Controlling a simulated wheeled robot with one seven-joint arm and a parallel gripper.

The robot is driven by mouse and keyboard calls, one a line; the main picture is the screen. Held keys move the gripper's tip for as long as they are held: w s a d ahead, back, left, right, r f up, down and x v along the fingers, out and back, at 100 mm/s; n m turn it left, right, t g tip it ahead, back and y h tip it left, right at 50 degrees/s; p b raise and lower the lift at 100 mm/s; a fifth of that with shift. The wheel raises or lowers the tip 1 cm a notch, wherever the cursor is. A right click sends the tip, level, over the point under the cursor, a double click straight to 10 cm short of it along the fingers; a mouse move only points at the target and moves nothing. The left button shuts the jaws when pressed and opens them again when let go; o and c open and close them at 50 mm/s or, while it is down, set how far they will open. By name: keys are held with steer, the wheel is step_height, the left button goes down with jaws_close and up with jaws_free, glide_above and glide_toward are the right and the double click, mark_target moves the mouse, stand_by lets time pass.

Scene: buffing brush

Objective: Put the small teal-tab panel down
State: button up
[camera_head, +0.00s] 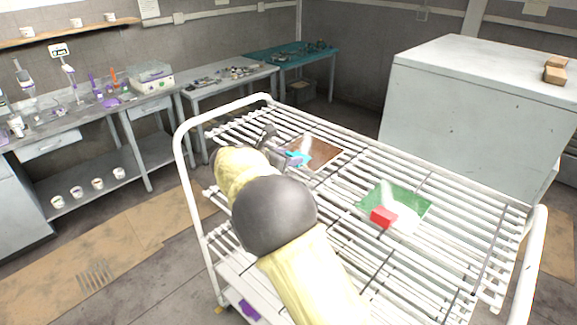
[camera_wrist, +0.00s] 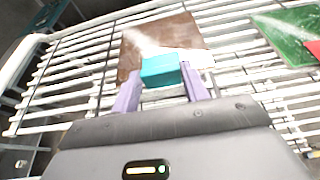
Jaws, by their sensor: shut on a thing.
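The small panel is a flat brown square (camera_head: 322,153) with a teal tab (camera_head: 299,159) at its near left edge. In the wrist view the brown panel (camera_wrist: 185,33) and its teal tab (camera_wrist: 160,70) lie straight ahead of my gripper. My gripper (camera_wrist: 162,84) has its purple fingers on either side of the teal tab and is shut on it. The panel is level, at the white slatted rack (camera_head: 340,185); I cannot tell whether it touches the slats or is slightly above them. A pale streak crosses the panel.
A green panel (camera_head: 408,196) with a red tab (camera_head: 383,217) lies on the rack to the right. Bare slats separate the two panels. White rails (camera_head: 184,165) edge the rack. A grey cabinet (camera_head: 470,110) stands behind it, and workbenches (camera_head: 210,78) line the wall.

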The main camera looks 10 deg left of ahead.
steer(key=shift+w+d, duration=0.1)
steer(key=shift+f+p, duration=0.65)
steer(key=shift+f, duration=1.2)
steer(key=shift+f, duration=0.15)
steer(key=o, duration=1)
steer(key=shift+w, duration=0.1)
